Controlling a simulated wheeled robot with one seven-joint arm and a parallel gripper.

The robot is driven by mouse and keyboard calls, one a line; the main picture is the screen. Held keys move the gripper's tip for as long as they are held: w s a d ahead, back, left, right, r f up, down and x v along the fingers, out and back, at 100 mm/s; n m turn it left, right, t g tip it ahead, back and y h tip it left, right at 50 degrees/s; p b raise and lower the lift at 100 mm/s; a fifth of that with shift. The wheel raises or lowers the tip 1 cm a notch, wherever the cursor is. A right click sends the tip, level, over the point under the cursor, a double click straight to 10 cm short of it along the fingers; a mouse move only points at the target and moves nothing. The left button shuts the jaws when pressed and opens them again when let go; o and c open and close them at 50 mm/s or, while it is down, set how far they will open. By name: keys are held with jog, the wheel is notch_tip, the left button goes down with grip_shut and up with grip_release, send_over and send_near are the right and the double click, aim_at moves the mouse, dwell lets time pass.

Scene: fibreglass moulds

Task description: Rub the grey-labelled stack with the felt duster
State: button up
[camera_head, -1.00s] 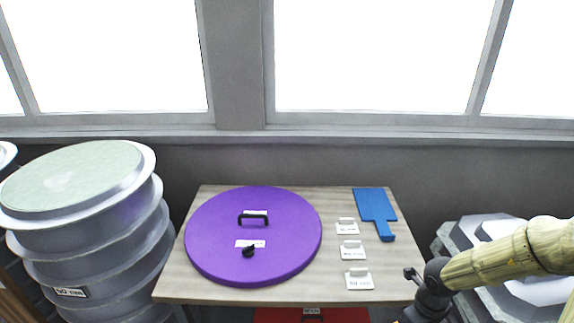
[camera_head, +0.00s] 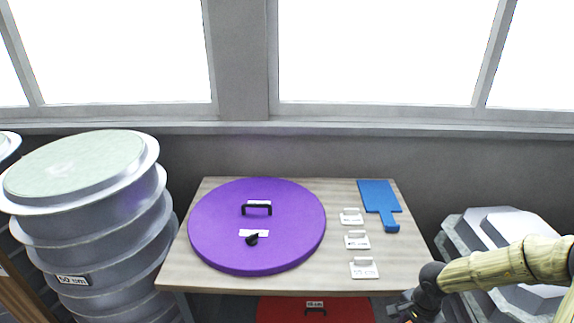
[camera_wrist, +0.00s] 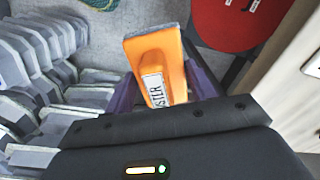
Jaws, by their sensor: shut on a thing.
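My gripper (camera_wrist: 164,88) is shut on the orange felt duster (camera_wrist: 150,48), whose white label reads partly "STER", in the wrist view. In the head view my gripper (camera_head: 408,308) is low at the right, by the table's front right corner; the duster is not clear there. A stack of round grey moulds (camera_head: 95,235) with a pale green top stands left of the table, with a small label (camera_head: 73,280) on its side. A stack of angular grey moulds (camera_head: 505,235) stands right of the table, partly behind my arm. I cannot tell which label is grey.
The wooden table (camera_head: 215,283) bears a purple disc (camera_head: 230,225) with a black handle, several white tags (camera_head: 364,268) and a blue paddle (camera_head: 379,197). A red lid (camera_head: 285,309) is below its front edge. A windowed wall is behind.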

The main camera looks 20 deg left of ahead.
jog(key=f+n, duration=0.1)
jog(key=n, duration=0.1)
jog(key=w+f+n+b, duration=0.1)
jog(key=f+n, duration=0.2)
jog(key=n, duration=0.2)
jog(key=shift+w+f, duration=0.15)
jog(key=shift+w, duration=0.15)
jog(key=shift+w+f+n, duration=0.15)
jog(key=shift+f+n, duration=0.05)
jog(key=shift+n, duration=0.4)
jog(key=shift+w+f+n, duration=0.1)
jog(key=shift+f+n, duration=0.1)
jog(key=shift+n, duration=0.4)
